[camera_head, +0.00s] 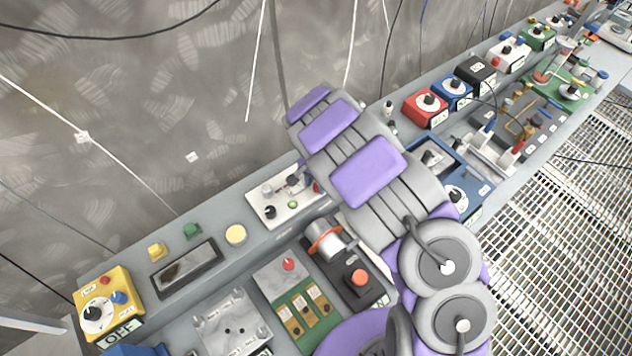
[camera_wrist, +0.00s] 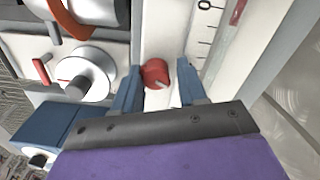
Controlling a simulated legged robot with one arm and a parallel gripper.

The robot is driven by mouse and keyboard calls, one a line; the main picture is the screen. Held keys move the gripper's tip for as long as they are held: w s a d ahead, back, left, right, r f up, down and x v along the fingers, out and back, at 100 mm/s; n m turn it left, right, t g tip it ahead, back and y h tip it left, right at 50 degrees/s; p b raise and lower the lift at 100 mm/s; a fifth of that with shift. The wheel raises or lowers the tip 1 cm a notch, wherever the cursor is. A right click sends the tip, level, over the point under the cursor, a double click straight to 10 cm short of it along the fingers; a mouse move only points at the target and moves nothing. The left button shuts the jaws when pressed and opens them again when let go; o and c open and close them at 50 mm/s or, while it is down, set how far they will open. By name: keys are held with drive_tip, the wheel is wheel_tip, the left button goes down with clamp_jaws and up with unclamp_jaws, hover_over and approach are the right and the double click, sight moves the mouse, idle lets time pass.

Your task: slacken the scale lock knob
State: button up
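In the wrist view the red scale lock knob (camera_wrist: 155,73) sits on a pale strip beside a white scale (camera_wrist: 206,28) with black tick marks and a "0". My gripper (camera_wrist: 159,68) is open, with one blue finger on each side of the knob. A gap shows between each finger and the knob, and I cannot tell how deep the fingers reach around it. In the head view my arm covers the work spot, and neither the fingers nor the knob can be made out.
A white round dial (camera_wrist: 84,74) and a small red lever (camera_wrist: 41,71) lie left of my gripper in the wrist view. A blue box (camera_wrist: 45,122) is below them. In the head view, a red box (camera_head: 425,108) and a yellow OFF box (camera_head: 104,303) stand on the crowded bench beside the wall.

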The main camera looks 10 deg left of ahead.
sight(317, 184)
drive_tip(key=shift+d+r, duration=0.1)
drive_tip(key=shift+d, duration=0.15)
drive_tip(key=c, duration=0.5)
clamp_jaws()
drive_tip(key=shift+w+a+n, duration=0.1)
drive_tip(key=shift+n, duration=0.6)
drive_tip(key=o, duration=0.9)
unclamp_jaws()
wheel_tip(317, 184, up, 17)
drive_tip(key=shift+r, duration=0.1)
drive_tip(key=shift+a, duration=0.1)
